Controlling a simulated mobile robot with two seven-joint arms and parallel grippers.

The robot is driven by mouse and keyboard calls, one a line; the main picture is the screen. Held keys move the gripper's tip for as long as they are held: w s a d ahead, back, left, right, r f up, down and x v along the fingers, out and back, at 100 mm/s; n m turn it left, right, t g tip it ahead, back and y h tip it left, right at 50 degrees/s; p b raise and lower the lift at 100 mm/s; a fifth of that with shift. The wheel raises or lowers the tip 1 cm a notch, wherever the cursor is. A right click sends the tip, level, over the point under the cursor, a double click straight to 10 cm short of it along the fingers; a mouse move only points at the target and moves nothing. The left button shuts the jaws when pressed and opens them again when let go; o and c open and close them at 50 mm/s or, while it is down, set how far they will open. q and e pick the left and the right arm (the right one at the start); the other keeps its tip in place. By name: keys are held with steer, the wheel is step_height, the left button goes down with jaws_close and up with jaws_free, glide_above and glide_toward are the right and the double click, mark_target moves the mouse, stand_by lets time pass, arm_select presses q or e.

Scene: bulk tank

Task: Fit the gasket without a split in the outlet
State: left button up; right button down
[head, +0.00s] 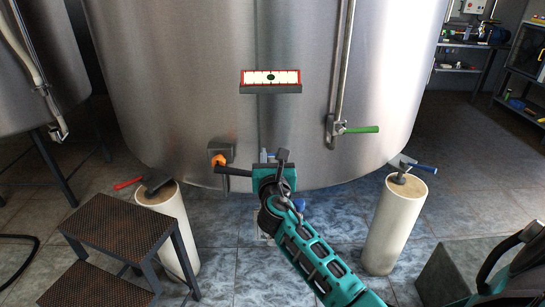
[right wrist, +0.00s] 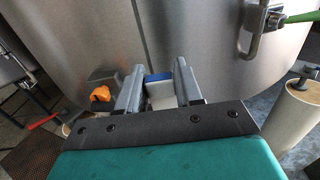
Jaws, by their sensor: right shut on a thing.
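My right gripper (head: 268,157) is in front of the tank's lower wall. In the right wrist view its two grey fingers (right wrist: 158,80) stand apart with a blue-and-white piece (right wrist: 160,92) between them. The gripper is shut on this piece, which is mostly hidden in the head view. I cannot tell whether it is the gasket or whether it has a split. A grey fitting with an orange part (head: 220,160) is left of the gripper, low on the tank; it also shows in the right wrist view (right wrist: 100,93). I cannot make out the outlet's opening. My left gripper is not in view.
The steel tank (head: 200,80) fills the back. A green-handled valve (head: 358,129) is at right. White pillars hold a red-handled tool (head: 157,184) at left and a blue-handled tool (head: 420,167) at right. A step stool (head: 115,225) stands front left.

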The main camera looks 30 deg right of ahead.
steer(key=shift+f+b, duration=0.8)
steer(key=shift+f, duration=0.35)
step_height(320, 180, down, 2)
steer(key=shift+f+b, duration=0.25)
steer(key=shift+b, duration=0.75)
steer(key=shift+f+b, duration=0.4)
steer(key=shift+f, duration=0.15)
arm_select(q)
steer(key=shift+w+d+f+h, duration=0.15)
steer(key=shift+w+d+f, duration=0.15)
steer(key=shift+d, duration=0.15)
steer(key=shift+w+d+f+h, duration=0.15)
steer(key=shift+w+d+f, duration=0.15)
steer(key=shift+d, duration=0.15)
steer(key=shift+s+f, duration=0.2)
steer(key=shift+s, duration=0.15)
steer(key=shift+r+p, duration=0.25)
steer(key=shift+p, duration=0.15)
arm_select(e)
steer(key=shift+r, duration=0.1)
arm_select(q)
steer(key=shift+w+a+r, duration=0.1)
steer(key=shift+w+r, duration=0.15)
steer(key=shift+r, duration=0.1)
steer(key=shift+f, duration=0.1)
